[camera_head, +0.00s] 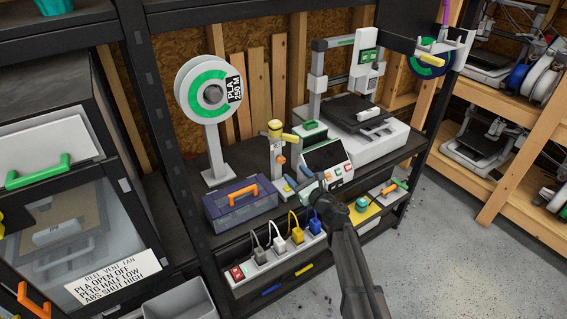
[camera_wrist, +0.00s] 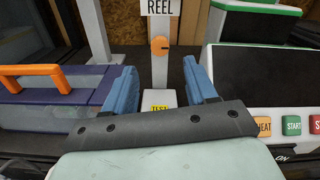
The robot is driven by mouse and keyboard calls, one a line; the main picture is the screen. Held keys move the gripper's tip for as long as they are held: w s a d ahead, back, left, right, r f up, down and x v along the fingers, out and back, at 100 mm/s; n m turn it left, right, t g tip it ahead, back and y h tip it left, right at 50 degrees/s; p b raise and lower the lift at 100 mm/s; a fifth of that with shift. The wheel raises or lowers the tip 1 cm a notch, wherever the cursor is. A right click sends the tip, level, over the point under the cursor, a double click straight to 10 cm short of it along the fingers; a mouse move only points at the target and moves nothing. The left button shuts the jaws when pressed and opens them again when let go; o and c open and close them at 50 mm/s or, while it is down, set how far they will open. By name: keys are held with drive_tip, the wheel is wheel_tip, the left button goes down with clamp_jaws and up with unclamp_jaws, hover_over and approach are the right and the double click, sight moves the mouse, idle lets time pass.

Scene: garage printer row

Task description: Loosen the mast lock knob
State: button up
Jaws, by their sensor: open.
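The mast lock knob is a round orange knob with a dark line across it (camera_wrist: 159,46), on the front of a light grey mast (camera_wrist: 159,72) in the wrist view. In the head view the knob (camera_head: 280,159) shows as a small orange spot on the mast, below its yellow top. My gripper (camera_wrist: 158,82) is open and empty, its two blue fingers apart on either side of the mast's picture. The knob appears ahead of and between the fingertips, not held. In the head view my gripper (camera_head: 298,179) is in front of the mast, just right of its foot.
A blue toolbox with an orange handle (camera_head: 240,200) stands to the left. A control box with a dark screen and buttons (camera_head: 327,162) stands close on the right. A spool stand (camera_head: 216,160) is farther left. A power strip with several plugs (camera_head: 290,258) is below.

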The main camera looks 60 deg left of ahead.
sight(283, 161)
drive_tip(key=a, duration=0.8)
drive_tip(key=shift+a, duration=0.3)
drive_tip(key=shift+c, duration=0.2)
drive_tip(key=c, duration=1)
